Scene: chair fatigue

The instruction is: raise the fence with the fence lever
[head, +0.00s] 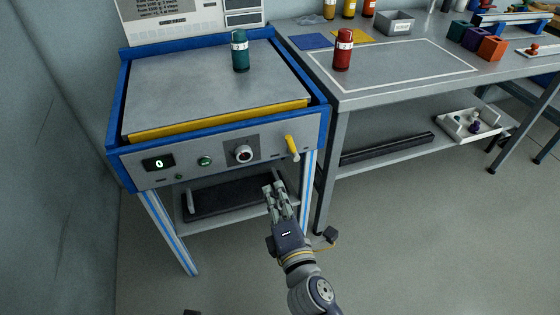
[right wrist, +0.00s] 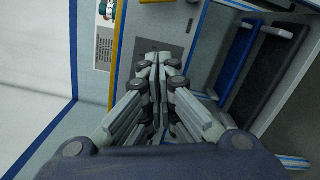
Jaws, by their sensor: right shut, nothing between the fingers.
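The fence lever (head: 292,148) is a yellow handle on the right of the grey front panel, pointing down and slightly right. A yellow bar (head: 222,121), which looks like the fence, runs along the front edge of the grey plate; it also shows in the right wrist view (right wrist: 115,50). My right gripper (head: 273,189) is shut and empty, below and slightly left of the lever, apart from it, in front of the lower shelf. Its closed fingers show in the right wrist view (right wrist: 158,62).
The front panel has a display (head: 159,163) reading 0, a green button (head: 204,161) and a round knob (head: 243,154). A green bottle (head: 239,50) stands on the plate. A grey workbench (head: 400,72) with a red bottle (head: 343,50) stands close on the right. Floor in front is clear.

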